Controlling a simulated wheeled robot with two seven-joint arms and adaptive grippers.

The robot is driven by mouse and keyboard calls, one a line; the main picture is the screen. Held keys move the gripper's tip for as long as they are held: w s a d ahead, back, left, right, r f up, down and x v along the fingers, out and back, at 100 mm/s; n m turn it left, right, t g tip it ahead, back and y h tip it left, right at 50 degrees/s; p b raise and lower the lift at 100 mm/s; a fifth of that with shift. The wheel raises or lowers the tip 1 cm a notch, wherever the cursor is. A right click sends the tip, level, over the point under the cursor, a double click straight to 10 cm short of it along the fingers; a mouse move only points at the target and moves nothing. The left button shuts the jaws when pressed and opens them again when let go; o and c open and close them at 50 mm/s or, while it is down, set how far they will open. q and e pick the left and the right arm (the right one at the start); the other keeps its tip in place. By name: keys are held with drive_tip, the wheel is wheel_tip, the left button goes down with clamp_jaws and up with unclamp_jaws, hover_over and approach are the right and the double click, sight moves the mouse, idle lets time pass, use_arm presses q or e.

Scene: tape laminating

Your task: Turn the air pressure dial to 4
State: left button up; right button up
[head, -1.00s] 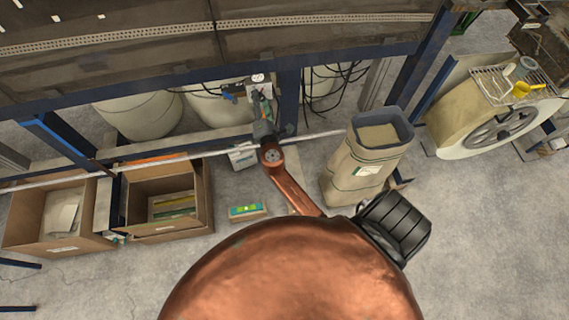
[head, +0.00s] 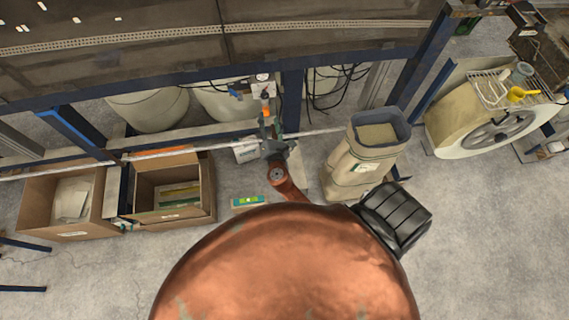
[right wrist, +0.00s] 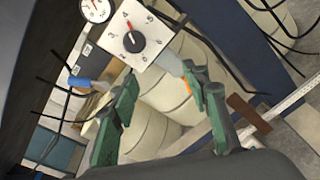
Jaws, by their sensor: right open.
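The air pressure dial (right wrist: 134,42) is a dark knob with a red pointer on a white square panel (right wrist: 150,52) with printed numbers, in the right wrist view. In the head view the panel (head: 262,91) is small, below a round gauge. My right gripper (right wrist: 160,76) is open, its green fingers spread below the panel and apart from the knob. It also shows in the head view (head: 270,124), below the panel. My left gripper is not in view.
A round gauge (right wrist: 97,10) sits beside the panel. A blue fitting (right wrist: 80,82), an orange part (right wrist: 187,84) and black cables are close by. A blue post (head: 292,100) stands right of the panel. Cardboard boxes (head: 172,215) and a sack (head: 350,165) stand on the floor.

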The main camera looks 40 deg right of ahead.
drive_tip(key=s+f+m+g+y+p, duration=0.1)
drive_tip(key=s+f, duration=0.4)
drive_tip(key=f, duration=0.6)
drive_tip(key=s+f+m+g+y+p, duration=0.1)
drive_tip(key=s+f+m+g, duration=0.3)
drive_tip(key=f, duration=0.8)
drive_tip(key=shift+s+m+g+y, duration=0.3)
drive_tip(key=shift+s+m+y, duration=0.25)
drive_tip(key=shift+y, duration=0.25)
drive_tip(key=shift+w, duration=0.15)
drive_tip(key=s+a+f+m+g+y, duration=0.15)
drive_tip(key=s+f+m+g, duration=0.4)
drive_tip(key=s+f, duration=1.2)
drive_tip(key=s+f+m+g+y, duration=0.1)
drive_tip(key=s+f+m, duration=0.2)
drive_tip(key=s, duration=0.6)
drive_tip(key=s+f+m+g, duration=0.1)
drive_tip(key=s+f+m, duration=0.2)
drive_tip(key=s, duration=0.5)
drive_tip(key=s+f+m+g+y, duration=0.1)
drive_tip(key=s+f+m, duration=0.2)
drive_tip(key=s, duration=0.6)
drive_tip(key=shift+s+a+f+m+y, duration=0.2)
drive_tip(key=shift+s+f+m+y, duration=0.15)
drive_tip(key=shift+m, duration=0.15)
